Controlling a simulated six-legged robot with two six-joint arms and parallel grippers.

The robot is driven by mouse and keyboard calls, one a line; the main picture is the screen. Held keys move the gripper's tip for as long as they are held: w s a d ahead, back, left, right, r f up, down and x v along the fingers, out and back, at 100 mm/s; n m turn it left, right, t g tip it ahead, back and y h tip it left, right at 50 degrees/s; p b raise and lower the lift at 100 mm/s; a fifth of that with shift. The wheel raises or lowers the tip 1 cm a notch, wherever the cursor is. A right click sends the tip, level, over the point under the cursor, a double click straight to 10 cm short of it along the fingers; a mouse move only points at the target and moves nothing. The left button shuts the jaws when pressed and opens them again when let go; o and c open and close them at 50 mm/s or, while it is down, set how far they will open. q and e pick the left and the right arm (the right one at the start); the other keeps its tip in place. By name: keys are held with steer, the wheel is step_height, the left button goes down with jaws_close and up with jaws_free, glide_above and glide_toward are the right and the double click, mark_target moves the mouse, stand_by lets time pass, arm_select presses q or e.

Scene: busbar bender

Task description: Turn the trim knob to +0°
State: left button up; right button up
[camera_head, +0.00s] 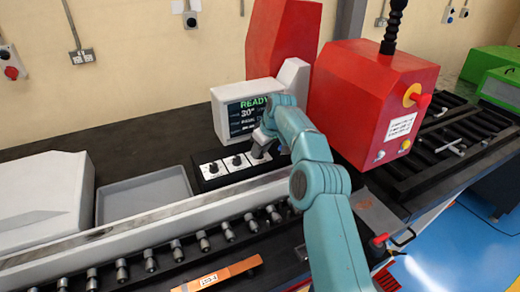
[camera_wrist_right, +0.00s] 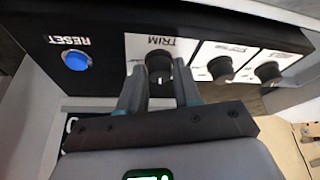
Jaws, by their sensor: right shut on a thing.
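The trim knob (camera_wrist_right: 158,67) is a black knob on a white plate marked TRIM, upside down in the right wrist view. My right gripper (camera_wrist_right: 159,84) has one finger on each side of it and is shut on it. In the head view my right gripper (camera_head: 263,142) reaches down to the right end of the black control panel (camera_head: 202,186) and hides the trim knob. The display (camera_head: 250,112) behind the panel reads READY and 30°; its smaller lines are too small to read. The knob's angle is not readable. My left gripper is not in view.
Two other knobs (camera_head: 224,163) sit left of the trim knob. A blue RESET button (camera_wrist_right: 76,60) is on the same panel. A red machine housing (camera_head: 365,100) stands close to the right. A grey tray (camera_head: 145,195) and a copper-coloured bar (camera_head: 220,277) lie nearby.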

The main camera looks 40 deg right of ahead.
steer(key=shift+r+n, duration=0.1)
steer(key=shift+n, duration=0.2)
stand_by(0.4)
steer(key=o, duration=1)
steer(key=v, duration=1.2)
steer(key=shift+s+d, duration=0.1)
